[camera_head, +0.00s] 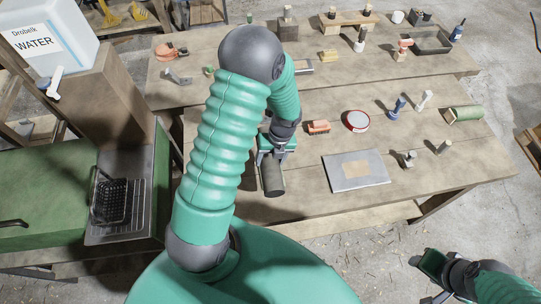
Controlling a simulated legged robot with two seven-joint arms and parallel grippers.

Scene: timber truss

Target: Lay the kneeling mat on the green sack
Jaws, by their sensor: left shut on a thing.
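My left gripper (270,152) is over the front part of the workbench, left of its middle. It is shut on a dark grey, roll-like thing (273,178), which may be the kneeling mat. I cannot tell whether this thing touches the bench top. A green, rounded bundle with a pale end (466,113) lies at the right end of the bench; it looks like the green sack, well apart from the held thing. My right gripper (432,292) is at the lower right, off the bench and partly cut by the frame; its finger gap is unclear.
On the workbench (300,207) lie a grey sheet with a tan patch (355,169), a red-rimmed round tin (357,121), an orange-handled brush (318,127) and a blue bottle (397,108). A grey tray (432,40) stands at the back. A green cabinet (55,200) is at left.

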